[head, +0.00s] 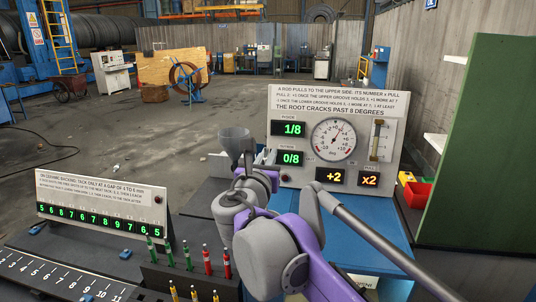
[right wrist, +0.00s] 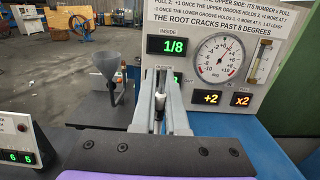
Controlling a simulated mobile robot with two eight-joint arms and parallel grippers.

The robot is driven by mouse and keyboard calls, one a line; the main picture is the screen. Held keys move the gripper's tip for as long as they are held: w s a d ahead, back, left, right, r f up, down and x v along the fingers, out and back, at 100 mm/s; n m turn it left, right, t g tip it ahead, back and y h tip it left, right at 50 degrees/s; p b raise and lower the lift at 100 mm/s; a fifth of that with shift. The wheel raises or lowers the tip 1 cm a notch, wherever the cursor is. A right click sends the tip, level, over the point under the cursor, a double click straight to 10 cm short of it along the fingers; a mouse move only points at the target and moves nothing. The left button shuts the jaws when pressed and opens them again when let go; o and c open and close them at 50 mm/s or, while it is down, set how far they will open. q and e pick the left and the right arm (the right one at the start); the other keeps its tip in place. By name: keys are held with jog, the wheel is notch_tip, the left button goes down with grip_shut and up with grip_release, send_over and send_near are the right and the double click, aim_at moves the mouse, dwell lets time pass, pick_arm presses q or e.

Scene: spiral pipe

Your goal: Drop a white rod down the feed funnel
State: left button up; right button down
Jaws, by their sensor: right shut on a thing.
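Most of the rod is hidden between the fingers. In the head view the arm hides the gripper's lower part. My left gripper is not in view.
A gauge panel (head: 283,160) with green and yellow readouts stands behind the gripper. A numbered sign board (head: 100,192) is at left. A dark rack (head: 160,277) holds several green, red and yellow rods in front. A green panel (head: 470,140) stands at right.

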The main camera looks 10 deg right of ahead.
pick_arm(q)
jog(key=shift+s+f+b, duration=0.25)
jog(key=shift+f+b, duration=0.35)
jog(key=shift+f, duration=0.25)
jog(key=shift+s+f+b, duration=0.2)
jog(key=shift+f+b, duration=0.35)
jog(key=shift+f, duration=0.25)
pick_arm(e)
jog(key=shift+f, duration=2.85)
jog(key=c, duration=0.9)
grip_release()
jog(key=shift+o, duration=0.2)
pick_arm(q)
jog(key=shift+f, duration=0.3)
pick_arm(e)
jog(key=v, duration=1)
jog(key=shift+s, duration=0.4)
jog(key=shift+a, duration=0.1)
